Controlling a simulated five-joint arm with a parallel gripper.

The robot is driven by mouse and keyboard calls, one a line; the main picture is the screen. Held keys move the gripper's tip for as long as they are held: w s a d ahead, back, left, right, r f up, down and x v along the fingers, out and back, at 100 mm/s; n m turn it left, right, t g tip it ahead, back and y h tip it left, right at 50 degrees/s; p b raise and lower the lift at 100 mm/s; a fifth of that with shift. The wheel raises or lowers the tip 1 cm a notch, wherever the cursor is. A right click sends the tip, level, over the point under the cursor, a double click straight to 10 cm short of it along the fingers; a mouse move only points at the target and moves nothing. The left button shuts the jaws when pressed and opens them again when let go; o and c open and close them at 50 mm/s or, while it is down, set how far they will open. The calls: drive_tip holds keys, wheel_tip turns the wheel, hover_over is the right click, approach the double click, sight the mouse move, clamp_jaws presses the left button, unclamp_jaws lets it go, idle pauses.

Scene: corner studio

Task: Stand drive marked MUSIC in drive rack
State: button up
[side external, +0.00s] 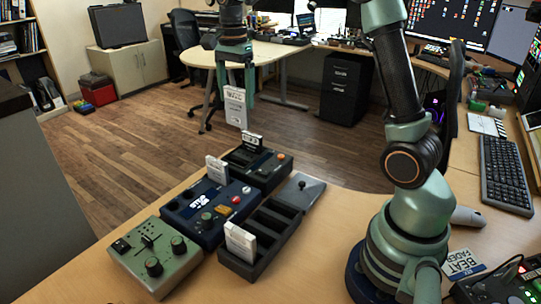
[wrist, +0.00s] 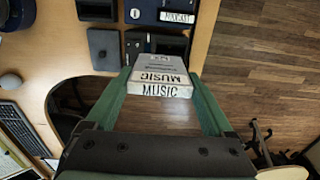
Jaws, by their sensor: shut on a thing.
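My gripper (side external: 235,68) is shut on a white drive (side external: 235,107), which hangs upright below the fingers, above the floor beyond the table's far edge. In the wrist view the drive reads MUSIC (wrist: 160,80) and sits between the two green fingers (wrist: 160,100). The dark drive rack (side external: 272,254) lies on the table, nearer the side camera than my gripper. A white drive (side external: 240,241) stands in its near slot; the slots behind look empty. The held drive is well apart from the rack.
A green knob box (side external: 155,262) is at the near left. A grey plate with a black knob (side external: 302,184) adjoins the rack's far end.

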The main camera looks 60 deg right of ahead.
drive_tip(key=s+a+f, duration=0.3)
drive_tip(key=s+f, duration=0.3)
drive_tip(key=s, duration=0.2)
drive_tip(key=s+a+f, duration=0.3)
drive_tip(key=s+f, duration=0.2)
drive_tip(key=s, duration=0.4)
drive_tip(key=shift+f, duration=2.85)
drive_tip(key=shift+f, duration=0.75)
drive_tip(key=o, duration=1.2)
drive_tip(key=shift+r, duration=0.15)
drive_tip(key=shift+r, duration=2.9)
drive_tip(key=shift+r, duration=2.5)
